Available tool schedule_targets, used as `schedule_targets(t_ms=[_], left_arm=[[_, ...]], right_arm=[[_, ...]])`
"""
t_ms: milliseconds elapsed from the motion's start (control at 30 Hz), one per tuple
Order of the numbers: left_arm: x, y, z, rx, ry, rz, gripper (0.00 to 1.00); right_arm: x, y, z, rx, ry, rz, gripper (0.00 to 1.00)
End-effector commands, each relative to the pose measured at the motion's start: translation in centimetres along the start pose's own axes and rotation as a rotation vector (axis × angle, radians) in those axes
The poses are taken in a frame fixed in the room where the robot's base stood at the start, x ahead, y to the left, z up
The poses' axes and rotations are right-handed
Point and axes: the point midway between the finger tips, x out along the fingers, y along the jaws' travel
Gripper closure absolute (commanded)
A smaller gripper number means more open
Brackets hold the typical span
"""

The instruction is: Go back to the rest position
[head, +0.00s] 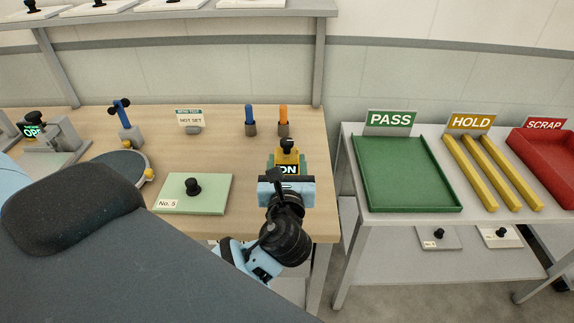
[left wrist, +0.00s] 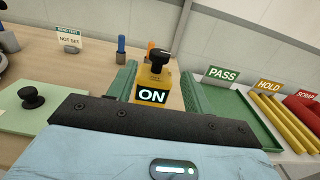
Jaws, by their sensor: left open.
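My left gripper (head: 287,162) is over the front right part of the wooden bench. Its green fingers are open, one on each side of a yellow switch box (left wrist: 156,78) with a black knob on top. The box's sign (head: 287,169) reads ON. In the left wrist view the open fingers (left wrist: 158,74) show a gap to the box; whether either touches it I cannot tell. My right gripper is not in view.
A green plate marked No. 5 (head: 215,194) lies left of the gripper. Blue (head: 249,116) and orange (head: 283,117) handles stand behind. A NOT SET sign (head: 190,119) is farther left. The green PASS tray (head: 404,176) is on the right table. A shelf (head: 200,14) runs above.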

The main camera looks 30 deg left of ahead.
Motion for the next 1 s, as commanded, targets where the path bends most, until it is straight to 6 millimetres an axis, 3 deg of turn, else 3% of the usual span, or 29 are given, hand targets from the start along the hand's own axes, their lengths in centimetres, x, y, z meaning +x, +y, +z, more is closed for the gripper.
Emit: schedule_targets(t_ms=[567, 667, 767, 1000], left_arm=[[-0.1, 0.2, -0.4, -0.023, 0.016, 0.001, 0.49], [-0.7, 0.8, -2.0, -0.122, 0.078, 0.009, 0.49], [-2.0, 1.9, -4.8, -0.312, 0.190, 0.038, 0.49], [-7.2, 5.0, -12.3, -0.878, 0.502, 0.245, 0.49]], right_arm=[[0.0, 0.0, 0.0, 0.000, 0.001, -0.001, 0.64], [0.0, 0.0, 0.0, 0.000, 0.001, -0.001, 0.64], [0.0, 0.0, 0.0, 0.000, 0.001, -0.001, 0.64], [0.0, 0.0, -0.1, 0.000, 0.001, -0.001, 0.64]])
